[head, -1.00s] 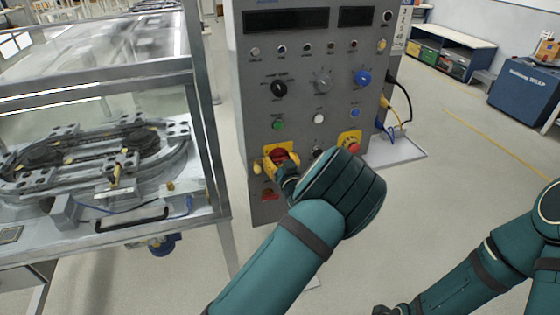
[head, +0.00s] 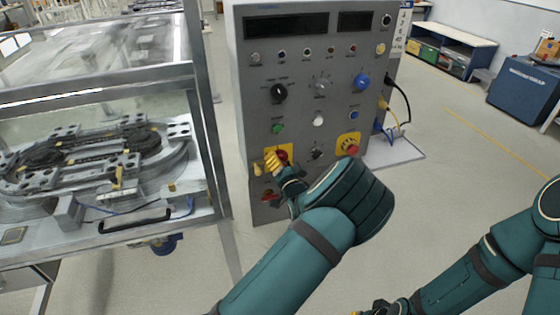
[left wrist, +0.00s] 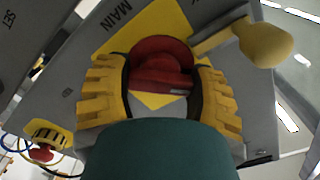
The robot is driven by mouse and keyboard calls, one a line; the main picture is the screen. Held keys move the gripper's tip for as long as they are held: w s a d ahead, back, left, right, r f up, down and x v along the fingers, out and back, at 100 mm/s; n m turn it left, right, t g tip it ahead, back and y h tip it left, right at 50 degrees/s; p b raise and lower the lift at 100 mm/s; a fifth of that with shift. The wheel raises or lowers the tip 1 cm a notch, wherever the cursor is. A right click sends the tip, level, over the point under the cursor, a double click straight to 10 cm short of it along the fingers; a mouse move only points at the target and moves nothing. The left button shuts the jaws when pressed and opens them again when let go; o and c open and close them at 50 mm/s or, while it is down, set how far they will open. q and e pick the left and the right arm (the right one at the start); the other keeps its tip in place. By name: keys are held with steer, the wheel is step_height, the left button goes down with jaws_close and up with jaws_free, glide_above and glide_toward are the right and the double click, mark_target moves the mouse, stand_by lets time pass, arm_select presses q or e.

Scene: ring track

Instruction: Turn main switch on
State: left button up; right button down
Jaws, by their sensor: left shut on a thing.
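The main switch is a red rotary knob (left wrist: 160,66) on a yellow plate marked MAIN (left wrist: 150,30) on the grey control panel (head: 300,120). In the left wrist view, the yellow fingers of my left gripper (left wrist: 163,90) sit on both sides of the knob, shut on it. In the head view my left gripper (head: 280,164) is at the panel's lower left and partly covers the red knob (head: 284,155). My right gripper (head: 385,308) is low at the bottom edge, cut off by the frame, and its finger opening cannot be made out.
A red emergency button (head: 352,150) on yellow is right of the switch. A yellow lever (left wrist: 265,42) is close beside my left fingers. A glass-sided ring track bench (head: 100,160) stands left.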

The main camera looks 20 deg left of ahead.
arm_select(q)
steer(key=m+p, duration=0.1)
steer(key=m, duration=0.3)
steer(key=shift+f+m, duration=0.1)
steer(key=shift+m, duration=0.2)
steer(key=m, duration=0.4)
steer(key=shift+m, duration=0.3)
steer(key=o, duration=0.9)
steer(key=shift+s, duration=0.1)
